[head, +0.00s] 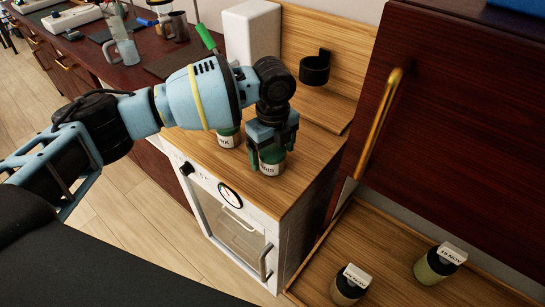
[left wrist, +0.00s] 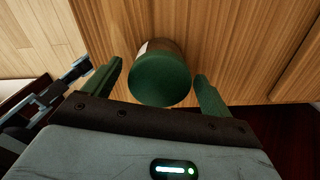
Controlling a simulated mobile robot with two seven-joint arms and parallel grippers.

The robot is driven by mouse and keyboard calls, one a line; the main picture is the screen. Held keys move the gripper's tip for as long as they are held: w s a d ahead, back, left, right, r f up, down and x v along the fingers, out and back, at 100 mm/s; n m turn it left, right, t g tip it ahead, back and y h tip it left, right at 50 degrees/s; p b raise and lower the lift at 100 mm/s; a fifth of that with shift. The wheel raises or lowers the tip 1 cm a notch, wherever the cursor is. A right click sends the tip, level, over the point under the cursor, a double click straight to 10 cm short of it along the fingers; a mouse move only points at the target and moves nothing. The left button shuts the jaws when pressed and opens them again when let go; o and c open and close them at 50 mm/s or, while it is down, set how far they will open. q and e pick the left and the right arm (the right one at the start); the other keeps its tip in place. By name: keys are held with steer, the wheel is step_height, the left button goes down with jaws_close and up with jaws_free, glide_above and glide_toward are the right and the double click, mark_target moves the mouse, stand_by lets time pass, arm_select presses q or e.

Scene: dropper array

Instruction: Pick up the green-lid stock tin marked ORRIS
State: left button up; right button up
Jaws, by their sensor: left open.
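A tin with a green lid (head: 269,166) stands upright on the wooden top of a white cabinet. Its pale label is partly hidden by my gripper, and I cannot read the whole word. My left gripper (head: 272,150) points down over this tin, with a finger on either side. In the left wrist view, the round green lid (left wrist: 160,80) sits between the two open fingers, with gaps at both sides. A second green tin (head: 229,140) stands just left of it, partly hidden by my left arm; its label seems to end in RK. My right gripper is not in view.
A white block (head: 251,32) and a black ring holder (head: 315,68) stand behind the tins. A dark red door with a brass handle (head: 380,125) is at right. Two dark-lidded jars (head: 435,264) (head: 350,285) with tags stand on a lower wooden tray.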

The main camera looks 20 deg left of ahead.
mark_target(272, 149)
arm_select(q)
steer(key=shift+f, duration=0.75)
steer(key=shift+c, duration=0.2)
steer(key=c, duration=1.1)
steer(key=shift+r, duration=0.1)
step_height(272, 149, up, 10)
steer(key=shift+f, duration=0.1)
